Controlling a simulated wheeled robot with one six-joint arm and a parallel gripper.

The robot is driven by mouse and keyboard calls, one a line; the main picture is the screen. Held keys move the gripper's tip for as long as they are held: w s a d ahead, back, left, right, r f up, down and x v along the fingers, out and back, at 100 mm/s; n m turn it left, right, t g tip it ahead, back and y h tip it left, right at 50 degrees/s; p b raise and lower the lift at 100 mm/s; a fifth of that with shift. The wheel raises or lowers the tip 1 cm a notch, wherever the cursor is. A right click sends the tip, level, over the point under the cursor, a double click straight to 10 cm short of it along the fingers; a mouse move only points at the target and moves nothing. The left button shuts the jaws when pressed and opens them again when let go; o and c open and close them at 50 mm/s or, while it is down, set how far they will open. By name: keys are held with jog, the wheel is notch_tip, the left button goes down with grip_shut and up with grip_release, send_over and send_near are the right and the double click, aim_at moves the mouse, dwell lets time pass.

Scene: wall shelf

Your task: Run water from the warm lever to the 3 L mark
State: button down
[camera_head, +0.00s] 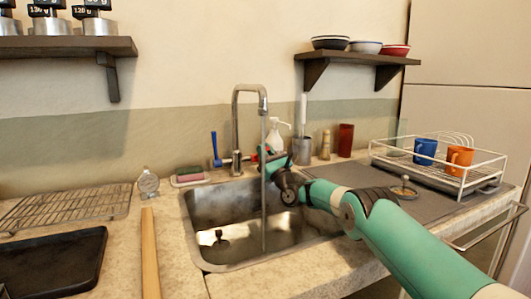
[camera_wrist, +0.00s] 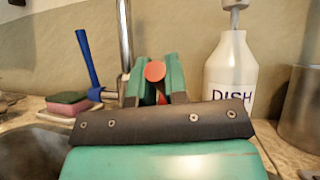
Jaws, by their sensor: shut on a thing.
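The chrome tap (camera_head: 236,120) stands behind the sink (camera_head: 195,225), and a stream of water (camera_head: 263,190) falls from its spout into the basin. The red lever (camera_wrist: 155,71) shows between the green fingers of my gripper (camera_wrist: 154,84) in the wrist view. My gripper (camera_head: 264,158) is shut on it at the right of the tap. The blue lever (camera_head: 215,148) stands upright at the left of the tap; it also shows in the wrist view (camera_wrist: 87,60). A small dark object (camera_head: 221,238) shows in the sink. I cannot make out any litre mark.
A soap bottle (camera_wrist: 230,70) stands close right of my gripper. A sponge dish (camera_head: 189,178) lies left of the tap. A dish rack with mugs (camera_head: 480,183) stands at the right. A dark tray (camera_head: 55,262) and wire rack (camera_head: 75,205) lie left.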

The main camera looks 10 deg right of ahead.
jog(key=c, duration=1.2)
grip_release()
jog(key=shift+o, duration=0.2)
notch_tip(320, 180, up, 20)
jog(key=p, duration=0.2)
jog(key=shift+p, duration=0.3)
jog(key=shift+c, duration=0.4)
